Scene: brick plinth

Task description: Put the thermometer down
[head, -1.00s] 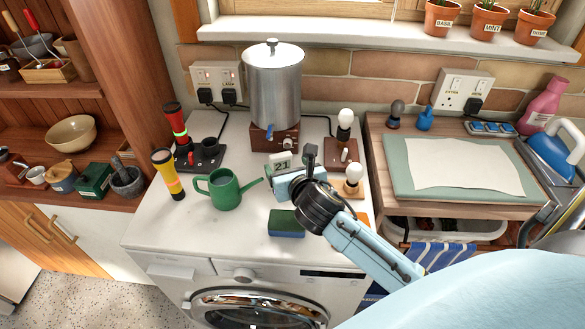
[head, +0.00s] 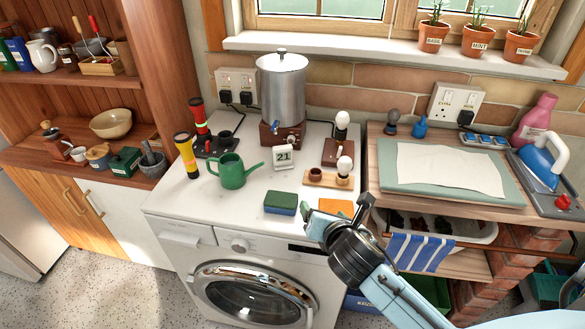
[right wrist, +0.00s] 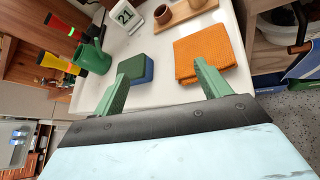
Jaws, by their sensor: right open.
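A small white thermometer (head: 283,158) showing "21" stands upright on the white worktop (head: 235,210), in front of the metal urn. It also shows in the right wrist view (right wrist: 124,13), near the top edge. My right gripper (head: 337,209) is open, with nothing between its green fingers. It is at the front edge of the worktop, well apart from the thermometer. In the right wrist view the open fingers (right wrist: 160,71) point toward the sponge and the orange cloth. My left gripper is not in view.
A green watering can (head: 232,172) stands left of the thermometer. A green-and-blue sponge (head: 280,203) and an orange cloth (head: 337,207) lie near the front edge. The worktop's front left is clear.

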